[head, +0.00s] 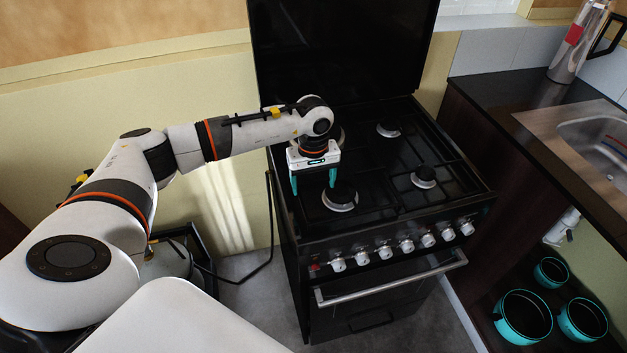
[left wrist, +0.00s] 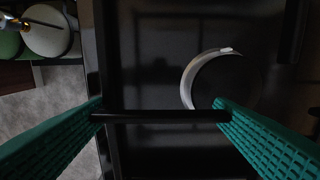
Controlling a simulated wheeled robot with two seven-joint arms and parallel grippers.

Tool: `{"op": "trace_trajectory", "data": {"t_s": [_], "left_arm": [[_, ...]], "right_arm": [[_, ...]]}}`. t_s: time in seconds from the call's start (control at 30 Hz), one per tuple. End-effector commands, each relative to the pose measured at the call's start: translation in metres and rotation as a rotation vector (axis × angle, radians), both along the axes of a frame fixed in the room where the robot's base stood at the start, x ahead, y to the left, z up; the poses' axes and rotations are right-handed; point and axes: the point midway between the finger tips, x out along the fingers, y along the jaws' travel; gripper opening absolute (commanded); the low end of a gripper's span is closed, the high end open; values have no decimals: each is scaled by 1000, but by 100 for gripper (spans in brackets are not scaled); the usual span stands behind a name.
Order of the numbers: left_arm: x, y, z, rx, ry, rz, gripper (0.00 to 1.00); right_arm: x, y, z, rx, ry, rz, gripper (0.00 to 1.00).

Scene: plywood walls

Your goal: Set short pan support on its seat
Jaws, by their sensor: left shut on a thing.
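My left gripper (head: 313,188) is over the front left of the black hob (head: 392,215), its teal fingers pointing down next to the front left burner (head: 340,196). In the left wrist view, the gripper (left wrist: 160,110) is shut on a thin black bar, the short pan support (left wrist: 160,116), which spans between the fingertips. The burner's pale ring (left wrist: 187,88) lies just beyond the bar. In the head view the support cannot be told from the dark hob. Its seat is not clearly visible, nor whether the support touches the hob. My right gripper is not in view.
The raised black glass lid (head: 340,45) stands behind the hob. Other burners (head: 424,177) and black pan supports are to the right. Knobs (head: 384,251) and an oven handle (head: 390,278) line the front. A counter with a sink (head: 600,140) stands right, teal-rimmed pots (head: 524,315) below.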

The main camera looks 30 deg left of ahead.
Motion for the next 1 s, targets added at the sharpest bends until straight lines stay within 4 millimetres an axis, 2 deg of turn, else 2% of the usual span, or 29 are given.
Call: {"op": "trace_trajectory", "data": {"t_s": [1.0], "left_arm": [[1,0,-29,-1,-3,1,22]], "right_arm": [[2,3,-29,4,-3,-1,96]]}}
